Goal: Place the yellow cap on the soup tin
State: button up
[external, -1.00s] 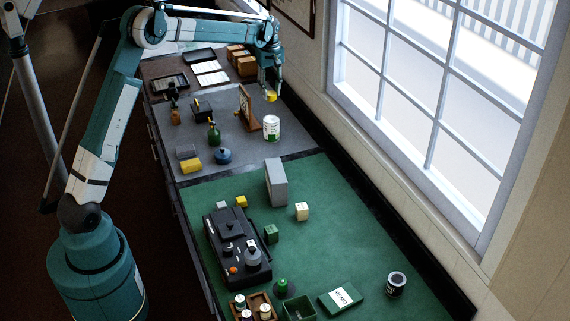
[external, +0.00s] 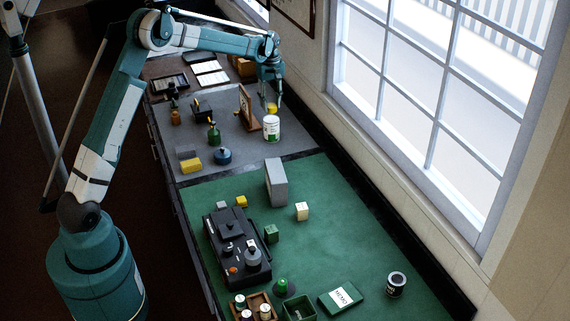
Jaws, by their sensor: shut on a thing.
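The yellow cap (external: 271,108) is between the fingertips of my gripper (external: 270,103), which is shut on it, at the far end of the grey mat. A white tin with a green label (external: 271,130), which looks like the soup tin, stands upright on the grey mat. The cap appears just above and behind the tin's top in the external view. I cannot tell whether the cap touches the tin or how high it is above it.
A wooden frame (external: 248,108) stands close to the left of the tin. A green bottle (external: 214,134) and a blue pot (external: 223,156) are farther left. A grey block (external: 276,182) stands on the green mat (external: 345,230). The window wall runs along the right.

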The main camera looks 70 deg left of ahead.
aim_at(271, 105)
jog(key=shift+f, duration=0.1)
jog(key=shift+f, duration=1.8)
jog(key=shift+f, duration=0.15)
jog(key=o, duration=0.7)
jog(key=shift+r, duration=0.2)
notch_tip(271, 105, up, 12)
